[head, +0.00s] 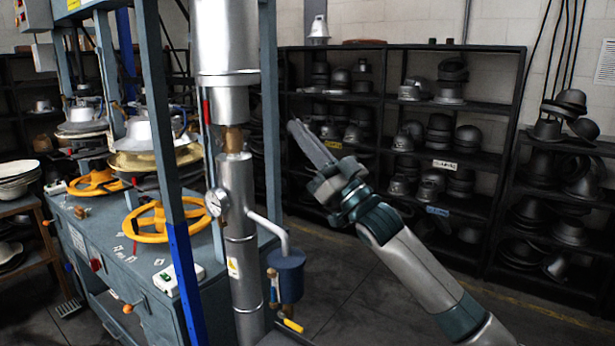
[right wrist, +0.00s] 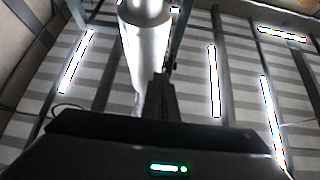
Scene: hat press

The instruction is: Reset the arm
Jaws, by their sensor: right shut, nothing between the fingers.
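My right arm comes in from the lower right of the head view, angled up and to the left. Its gripper (head: 301,134) is shut and empty, pointing up and left in the air to the right of the press's silver column. The gripper's dark fingers (right wrist: 160,95) also show in the right wrist view, closed together, with the ceiling and its lights behind. My left gripper is not in either view.
The press (head: 120,270) with yellow handwheels (head: 160,220) and a silver column (head: 238,240) stands at the left. Dark shelves (head: 400,45) of metal hat moulds line the back wall. A blue pot (head: 286,275) hangs beside the column. Open floor lies between press and shelves.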

